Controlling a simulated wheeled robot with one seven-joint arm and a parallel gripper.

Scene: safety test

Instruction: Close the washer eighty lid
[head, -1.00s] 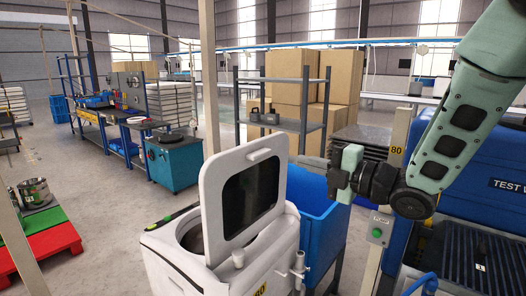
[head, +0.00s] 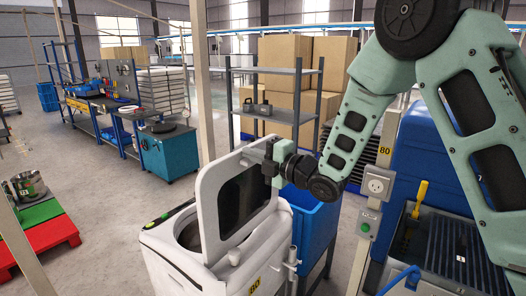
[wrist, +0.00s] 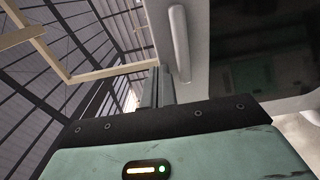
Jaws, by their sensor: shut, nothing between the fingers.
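The white washer (head: 183,262), marked 80, stands at lower centre in the head view with its top opening showing. Its lid (head: 210,197) is raised, standing nearly upright with a dark window (head: 245,200). My gripper (head: 248,154) is at the lid's upper right edge, its fingers overlapping the top rim in the picture. In the wrist view the shut fingers (wrist: 160,88) point toward the pale lid (wrist: 197,70), beside its long raised grip (wrist: 180,45). The dark window shows to the right there. Whether the fingers touch the lid is unclear.
A blue bin (head: 308,222) stands right behind the washer. A post (head: 372,205) with a socket and a blue machine (head: 410,165) are on the right. A grey shelf (head: 275,110) with boxes is behind. Open floor lies left of the washer.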

